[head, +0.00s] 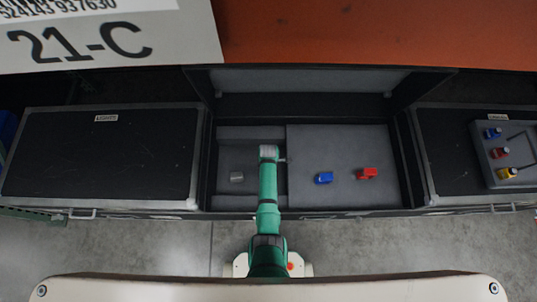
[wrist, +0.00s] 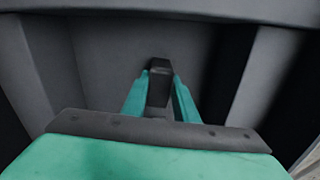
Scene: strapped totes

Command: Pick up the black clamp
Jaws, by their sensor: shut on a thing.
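The black clamp (wrist: 159,84) shows in the wrist view, upright between the two green fingers of my gripper (wrist: 160,95). My gripper is shut on it. Behind the clamp is a plain dark grey wall or floor; I cannot tell whether the clamp touches it. In the head view my green arm reaches into the open middle tote, along the left edge of its grey raised panel. The clamp and the fingertips are hidden under the arm there.
A small grey piece (head: 236,177) lies left of my arm. A blue clamp (head: 323,178) and a red clamp (head: 367,174) lie on the grey panel (head: 340,145). Closed cases (head: 100,155) flank the tote; the right one carries a tray (head: 485,160) of coloured clamps.

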